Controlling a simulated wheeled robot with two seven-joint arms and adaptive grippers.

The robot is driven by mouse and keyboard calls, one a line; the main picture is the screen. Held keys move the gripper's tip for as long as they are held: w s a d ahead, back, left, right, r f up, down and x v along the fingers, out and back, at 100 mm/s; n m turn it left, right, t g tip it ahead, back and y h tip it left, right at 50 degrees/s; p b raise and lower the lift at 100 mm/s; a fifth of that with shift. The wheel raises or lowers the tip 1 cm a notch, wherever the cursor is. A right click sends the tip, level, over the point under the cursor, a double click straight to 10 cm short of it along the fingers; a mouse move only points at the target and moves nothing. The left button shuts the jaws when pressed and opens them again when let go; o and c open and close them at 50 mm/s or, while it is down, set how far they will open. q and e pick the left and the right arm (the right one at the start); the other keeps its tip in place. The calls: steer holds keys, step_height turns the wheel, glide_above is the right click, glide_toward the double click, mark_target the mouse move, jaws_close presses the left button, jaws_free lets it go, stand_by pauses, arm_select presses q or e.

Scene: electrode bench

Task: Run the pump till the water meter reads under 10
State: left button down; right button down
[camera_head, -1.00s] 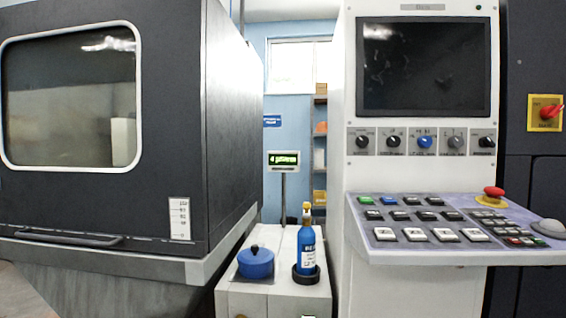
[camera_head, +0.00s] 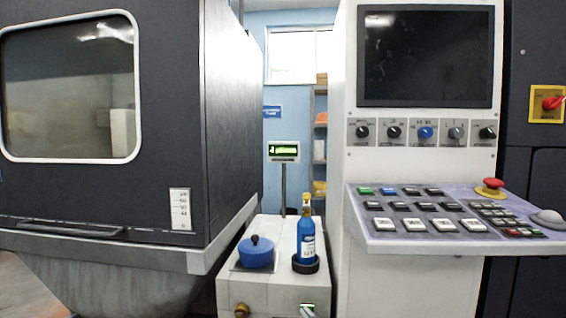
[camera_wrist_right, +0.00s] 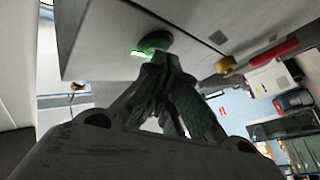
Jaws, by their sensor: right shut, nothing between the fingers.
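The water meter (camera_head: 284,151) is a small green-lit display on a thin post behind the white cabinet. Its first figure looks like a 4; the rest is too blurred to read. The white cabinet (camera_head: 272,288) has a small green-lit part low on its front. In the right wrist view a round green button (camera_wrist_right: 155,41) sits on the white face. My right gripper (camera_wrist_right: 160,57) is shut and empty, its tips at the button's edge; I cannot tell if they press it. In the head view only a sliver of it may show at the bottom edge. My left gripper is out of view.
A blue lidded pot (camera_head: 256,254) and a blue bottle (camera_head: 306,240) in a black holder stand on the cabinet. A brass knob (camera_head: 241,310) is on its front. A dark machine stands left; a control console (camera_head: 420,243) with a red stop button (camera_head: 494,184) stands right.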

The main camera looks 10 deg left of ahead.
stand_by(0.7)
steer(key=shift+s+p, duration=0.4)
steer(key=shift+p, duration=0.1)
steer(key=shift+s, duration=0.2)
steer(key=s+p, duration=0.3)
steer(key=s, duration=0.2)
steer(key=shift+s, duration=0.35)
stand_by(0.3)
stand_by(0.4)
